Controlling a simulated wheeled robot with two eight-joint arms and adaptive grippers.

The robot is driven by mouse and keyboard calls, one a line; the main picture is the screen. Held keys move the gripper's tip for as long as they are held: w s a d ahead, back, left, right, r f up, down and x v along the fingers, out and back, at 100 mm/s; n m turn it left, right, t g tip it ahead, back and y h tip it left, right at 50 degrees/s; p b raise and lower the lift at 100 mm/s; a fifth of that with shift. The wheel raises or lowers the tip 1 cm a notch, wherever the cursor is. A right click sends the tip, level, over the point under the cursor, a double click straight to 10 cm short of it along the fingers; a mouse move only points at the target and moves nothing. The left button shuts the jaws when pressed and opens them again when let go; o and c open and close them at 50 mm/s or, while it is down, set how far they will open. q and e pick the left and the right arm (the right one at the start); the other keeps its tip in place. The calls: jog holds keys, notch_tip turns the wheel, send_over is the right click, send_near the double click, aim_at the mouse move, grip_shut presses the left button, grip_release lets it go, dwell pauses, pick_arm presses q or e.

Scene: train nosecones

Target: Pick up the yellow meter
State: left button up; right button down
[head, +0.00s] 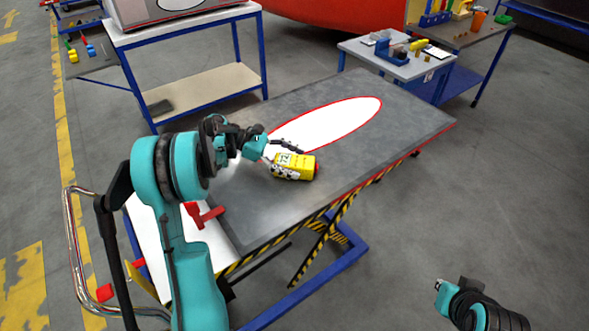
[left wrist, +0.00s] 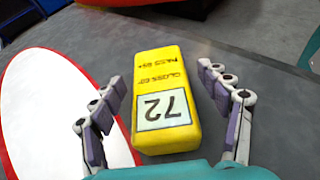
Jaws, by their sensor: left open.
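The yellow meter (head: 297,167) lies on the grey lift table (head: 238,213), beside the near end of the white oval panel. In the left wrist view the meter (left wrist: 161,70) shows a display reading 72 and sits between the two fingers. My left gripper (head: 282,160) is open around the meter. In the left wrist view my left gripper (left wrist: 168,110) has one finger on each side, with a gap visible on both sides. My right gripper (head: 450,285) is at the lower right, away from the table; its fingers are too unclear to judge.
A white oval panel with a red rim (head: 335,122) lies on the table. A workbench (head: 190,30) stands behind at the left. A small table with a blue holder (head: 392,52) stands at the back right. The table's right part is clear.

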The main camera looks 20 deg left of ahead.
pick_arm(q)
jog(key=c, duration=1.7)
